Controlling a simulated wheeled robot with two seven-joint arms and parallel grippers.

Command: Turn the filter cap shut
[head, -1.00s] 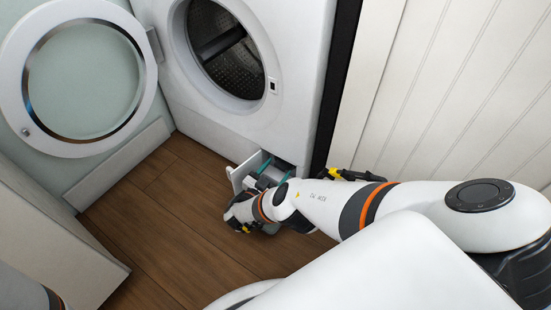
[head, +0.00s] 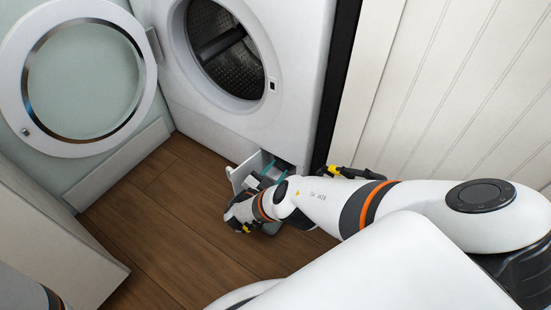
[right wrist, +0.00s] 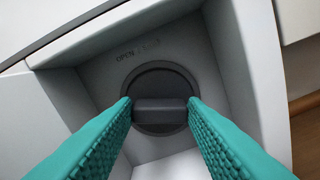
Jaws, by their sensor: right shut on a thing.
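The filter cap (right wrist: 160,84) is a dark grey round cap with a raised bar grip, set in a light grey recess (right wrist: 100,75) low on the washing machine. The word OPEN and fainter lettering are printed above it in the right wrist view. My right gripper (right wrist: 160,108) has its two teal fingers shut on the ends of the cap's bar, which lies level across that view. In the head view my right gripper (head: 268,178) is at the recess, and my arm hides the cap. No left gripper shows.
A small flap (head: 246,172) hangs open at the recess. The washing machine (head: 215,125) has its round door (head: 82,78) swung open to the left. A white panelled wall (head: 450,90) stands at the right. Wooden floor (head: 165,215) is clear in front.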

